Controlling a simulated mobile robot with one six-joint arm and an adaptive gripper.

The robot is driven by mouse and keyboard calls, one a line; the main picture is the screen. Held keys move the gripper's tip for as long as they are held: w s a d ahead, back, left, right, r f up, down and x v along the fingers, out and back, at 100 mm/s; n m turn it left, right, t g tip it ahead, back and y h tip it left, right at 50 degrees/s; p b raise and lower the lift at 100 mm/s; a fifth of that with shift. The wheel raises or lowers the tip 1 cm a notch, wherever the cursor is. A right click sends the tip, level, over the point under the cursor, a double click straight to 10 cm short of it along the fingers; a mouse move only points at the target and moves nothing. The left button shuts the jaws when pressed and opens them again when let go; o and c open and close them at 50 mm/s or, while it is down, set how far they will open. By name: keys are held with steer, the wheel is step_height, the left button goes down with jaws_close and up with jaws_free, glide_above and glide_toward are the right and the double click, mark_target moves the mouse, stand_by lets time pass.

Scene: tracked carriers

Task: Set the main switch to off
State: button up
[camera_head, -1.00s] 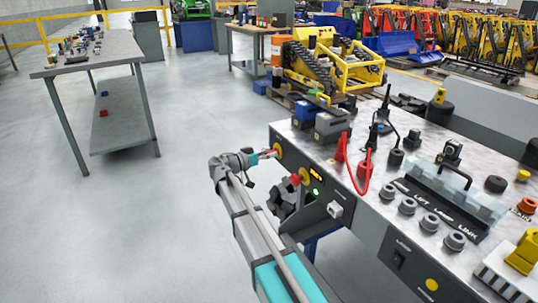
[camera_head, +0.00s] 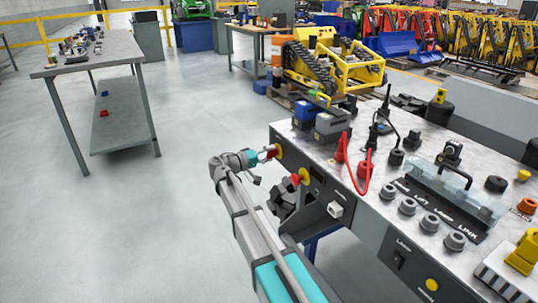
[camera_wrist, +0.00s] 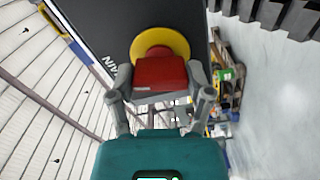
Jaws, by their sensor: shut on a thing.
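The main switch is a red handle (camera_wrist: 160,73) on a round yellow plate (camera_wrist: 178,42), set in a dark panel with lettering that reads partly "AIN" in the wrist view. My gripper (camera_wrist: 161,88) is shut on the red handle, one finger on each side. It also shows in the head view (camera_head: 265,155), reaching the switch from the left.
A second red knob (camera_head: 295,179) on a yellow plate is close to my arm on the front panel. Red leads (camera_head: 362,180), grey knobs (camera_head: 430,222) and a clear cover (camera_head: 440,183) are on the bench. Open floor lies left, with a side table (camera_head: 92,57) beyond.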

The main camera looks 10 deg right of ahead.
steer(key=shift+w+n, duration=0.1)
steer(key=shift+n, duration=1.4)
steer(key=o, duration=1.1)
steer(key=shift+o, duration=0.2)
steer(key=shift+a, duration=0.1)
steer(key=v, duration=1.1)
steer(key=shift+a, duration=0.3)
